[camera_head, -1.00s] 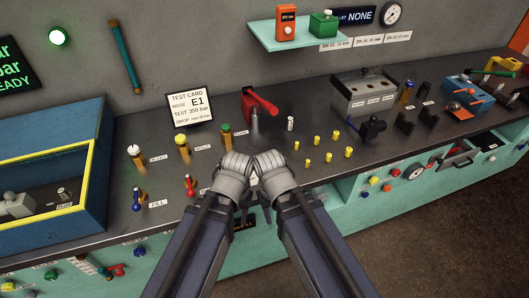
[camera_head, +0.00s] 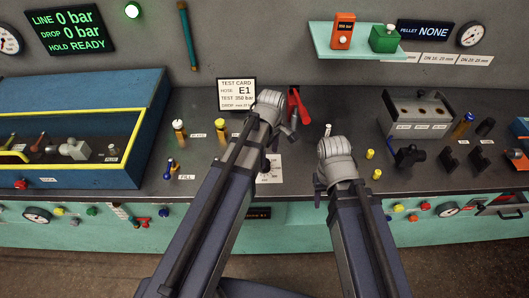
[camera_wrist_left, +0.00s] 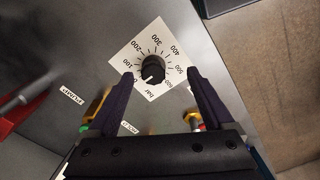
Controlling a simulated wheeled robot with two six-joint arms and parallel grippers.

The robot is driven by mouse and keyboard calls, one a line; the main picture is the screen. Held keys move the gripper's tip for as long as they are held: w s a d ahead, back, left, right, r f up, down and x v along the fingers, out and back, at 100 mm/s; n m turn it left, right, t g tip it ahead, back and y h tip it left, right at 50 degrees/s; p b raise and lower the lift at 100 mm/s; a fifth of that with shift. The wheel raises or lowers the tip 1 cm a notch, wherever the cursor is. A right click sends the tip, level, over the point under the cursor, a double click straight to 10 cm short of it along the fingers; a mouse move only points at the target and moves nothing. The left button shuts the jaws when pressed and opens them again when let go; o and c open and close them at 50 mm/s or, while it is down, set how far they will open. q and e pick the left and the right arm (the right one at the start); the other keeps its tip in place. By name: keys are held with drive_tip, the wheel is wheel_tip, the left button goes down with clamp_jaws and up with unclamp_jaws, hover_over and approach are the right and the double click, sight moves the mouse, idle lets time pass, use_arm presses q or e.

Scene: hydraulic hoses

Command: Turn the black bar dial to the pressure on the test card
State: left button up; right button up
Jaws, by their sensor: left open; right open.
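The black bar dial (camera_wrist_left: 152,69) sits on a white square plate (camera_wrist_left: 165,42) marked from 0 to 600 bar. Its small pale mark appears to be on its lower side, towards the 0. In the head view the plate (camera_head: 270,168) is partly behind my left arm. My left gripper (camera_wrist_left: 159,76) is open, one finger on each side of the dial, with gaps between; its height above the plate is unclear. The test card (camera_head: 237,94) reads hose E1, test 350 bar. My right gripper (camera_head: 319,190) is open and empty, right of the plate, its fingers mostly hidden.
The green display (camera_head: 70,33) reads line 0 bar, drop 0 bar, hold ready. A red-handled part (camera_head: 297,104) stands behind the plate. Yellow-topped fittings (camera_head: 222,132) stand left of it, and a blue box (camera_head: 140,125) further left.

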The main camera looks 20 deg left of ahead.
use_arm(q)
drive_tip(key=w+a+n, duration=0.1)
drive_tip(key=w+a+r+n, duration=0.1)
drive_tip(key=n, duration=0.1)
drive_tip(key=shift+a+r+n+p, duration=0.15)
drive_tip(key=shift+r+n+p, duration=0.15)
drive_tip(key=shift+p, duration=0.1)
drive_tip(key=shift+f, duration=0.1)
drive_tip(key=shift+f, duration=0.1)
wheel_tip(320, 180, down, 8)
drive_tip(key=b, duration=0.8)
drive_tip(key=shift+r, duration=0.2)
clamp_jaws()
